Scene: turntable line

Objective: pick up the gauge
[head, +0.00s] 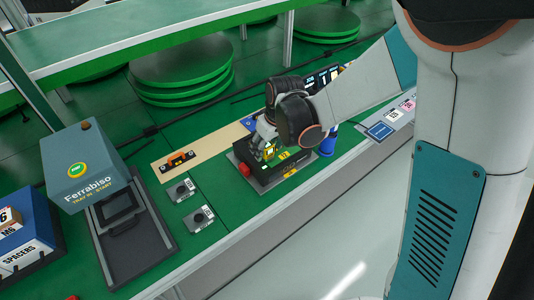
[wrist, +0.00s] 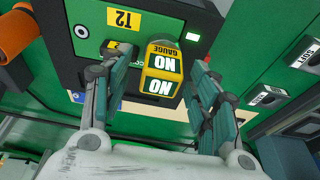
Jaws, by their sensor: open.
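The gauge (wrist: 161,72) is a yellow block with white-on-green "NO" labels, in the middle of the wrist view. It sits at the black station box (wrist: 225,25) marked "T2". My gripper (wrist: 163,62) is open, with one finger on each side of the gauge and a gap showing at the right finger. Whether the left finger touches it I cannot tell. In the head view, the gauge (head: 269,152) is a small yellow patch under my gripper (head: 264,141), partly hidden by it. The black box (head: 272,170) stands on a grey plate there.
A red button (head: 244,170) is on the box's left side. Two grey button boxes (head: 190,203), a dark tray (head: 120,222) and the Ferrabiso box (head: 85,165) stand left. An orange-and-black piece (head: 181,159) lies on a tan board. A blue cylinder (head: 328,144) stands close by on the right.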

